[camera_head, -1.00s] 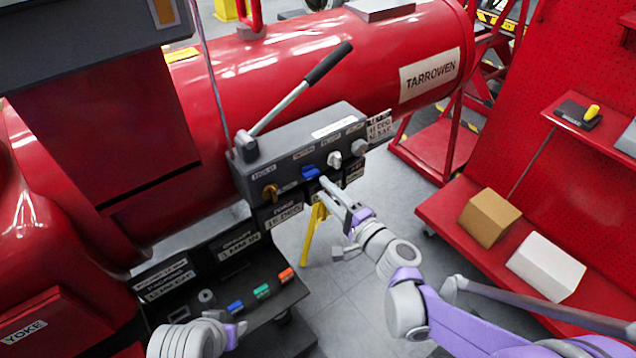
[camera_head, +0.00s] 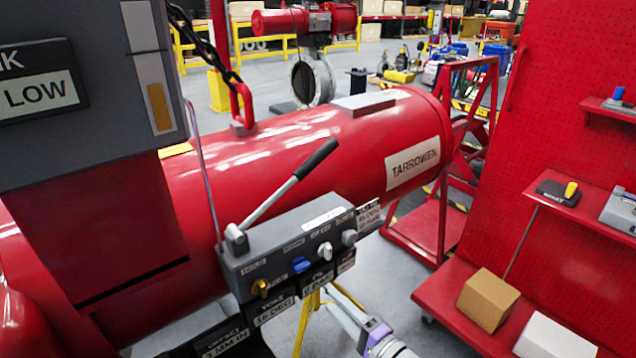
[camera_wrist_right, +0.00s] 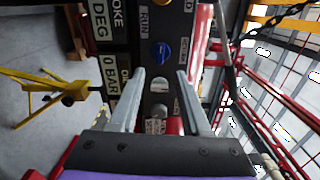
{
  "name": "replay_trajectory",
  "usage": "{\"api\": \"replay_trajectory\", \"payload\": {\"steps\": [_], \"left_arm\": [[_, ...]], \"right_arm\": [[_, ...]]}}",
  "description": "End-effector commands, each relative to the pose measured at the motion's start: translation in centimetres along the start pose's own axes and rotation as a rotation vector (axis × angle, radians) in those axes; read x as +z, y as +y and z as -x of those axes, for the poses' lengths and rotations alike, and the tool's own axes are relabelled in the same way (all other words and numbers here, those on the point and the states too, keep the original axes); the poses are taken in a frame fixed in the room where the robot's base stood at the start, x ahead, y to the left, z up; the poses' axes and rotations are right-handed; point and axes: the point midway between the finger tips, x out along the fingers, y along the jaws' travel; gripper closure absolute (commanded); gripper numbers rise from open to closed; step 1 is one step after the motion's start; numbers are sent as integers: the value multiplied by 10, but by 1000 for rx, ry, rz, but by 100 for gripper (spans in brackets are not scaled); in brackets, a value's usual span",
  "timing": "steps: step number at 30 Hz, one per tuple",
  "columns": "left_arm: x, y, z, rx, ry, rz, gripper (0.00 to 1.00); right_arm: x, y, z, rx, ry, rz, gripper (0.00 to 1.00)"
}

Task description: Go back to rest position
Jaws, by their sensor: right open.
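My right gripper (camera_head: 340,302) shows at the bottom middle of the head view, just below and in front of the grey control box (camera_head: 240,272). In the right wrist view its two fingers (camera_wrist_right: 160,76) stand apart with nothing held between them. The blue knob (camera_head: 301,265) is on the box face and shows ahead of the fingers in the wrist view (camera_wrist_right: 160,52). A yellow knob (camera_head: 260,288), a white knob (camera_head: 325,251) and a grey knob (camera_head: 349,238) are in the same row. My left gripper is out of view.
A black-handled lever (camera_head: 290,187) rises from the box. The red cylinder (camera_head: 330,150) lies behind it. A yellow stand (camera_head: 305,322) is below the box. At right, a red shelf rack (camera_head: 455,312) holds a tan box (camera_head: 487,300) and a white box (camera_head: 553,340).

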Motion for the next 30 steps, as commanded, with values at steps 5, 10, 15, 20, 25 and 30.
{"api": "replay_trajectory", "payload": {"steps": [5,10,15,20,25,30], "left_arm": [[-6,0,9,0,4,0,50],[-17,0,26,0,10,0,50],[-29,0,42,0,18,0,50],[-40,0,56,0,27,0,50],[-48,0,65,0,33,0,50],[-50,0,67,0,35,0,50]], "right_arm": [[21,-2,9,112,-55,121,52],[52,9,43,367,-163,374,52],[62,25,98,662,-256,637,52],[50,31,159,933,-308,862,52],[32,27,206,1136,-323,1023,52],[24,24,224,1217,-325,1083,52]]}}
